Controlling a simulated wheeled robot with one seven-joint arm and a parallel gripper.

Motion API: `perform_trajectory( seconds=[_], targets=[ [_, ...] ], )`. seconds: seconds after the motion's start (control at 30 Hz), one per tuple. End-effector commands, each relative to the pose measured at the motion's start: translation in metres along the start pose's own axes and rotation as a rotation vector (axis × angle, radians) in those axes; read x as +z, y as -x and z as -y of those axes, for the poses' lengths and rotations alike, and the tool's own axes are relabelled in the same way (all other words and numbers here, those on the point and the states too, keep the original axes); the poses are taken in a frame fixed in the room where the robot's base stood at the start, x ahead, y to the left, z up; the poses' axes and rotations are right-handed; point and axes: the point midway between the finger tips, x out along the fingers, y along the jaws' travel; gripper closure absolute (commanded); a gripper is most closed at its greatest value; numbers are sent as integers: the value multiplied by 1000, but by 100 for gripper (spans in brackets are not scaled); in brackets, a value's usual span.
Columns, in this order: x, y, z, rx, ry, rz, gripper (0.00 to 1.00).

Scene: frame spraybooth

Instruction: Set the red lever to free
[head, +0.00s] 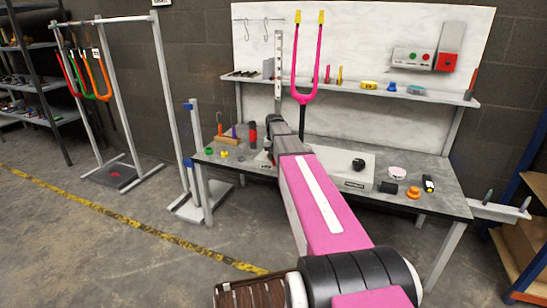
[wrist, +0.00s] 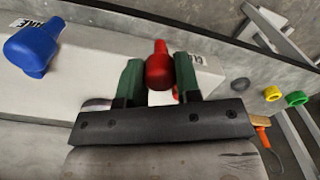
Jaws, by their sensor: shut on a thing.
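The red lever's rounded knob (wrist: 158,66) shows in the wrist view between the two green fingers of my gripper (wrist: 158,80). The fingers are shut on it from both sides. The lever stands up from a pale box (wrist: 85,75) on the bench, and its lower part is mostly hidden by my gripper. A label beside it is partly covered, so I cannot read the lever's setting. In the head view my pink arm reaches over the bench and hides the red lever.
A blue lever (wrist: 38,45) stands left on the same box in the wrist view. A yellow ring (wrist: 272,93) and green ring (wrist: 296,98) lie to the right.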

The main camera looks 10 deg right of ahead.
Motion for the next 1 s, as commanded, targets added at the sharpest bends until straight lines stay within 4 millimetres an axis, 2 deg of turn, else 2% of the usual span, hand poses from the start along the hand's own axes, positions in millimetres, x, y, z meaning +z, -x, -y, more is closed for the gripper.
perform_trajectory(
  seconds=[0.23,0.27,0.3,0.33,0.67,0.83,1.0],
  targets=[
    [0,0,-2,5,0,-1,100],
    [0,0,-2,5,0,-1,59],
    [0,0,-2,5,0,-1,46],
    [0,0,-2,5,0,-1,43],
    [0,3,-1,3,-1,-1,43],
    [0,20,-1,3,-1,-2,43],
    [-1,51,-1,3,-1,-3,43]
  ],
)
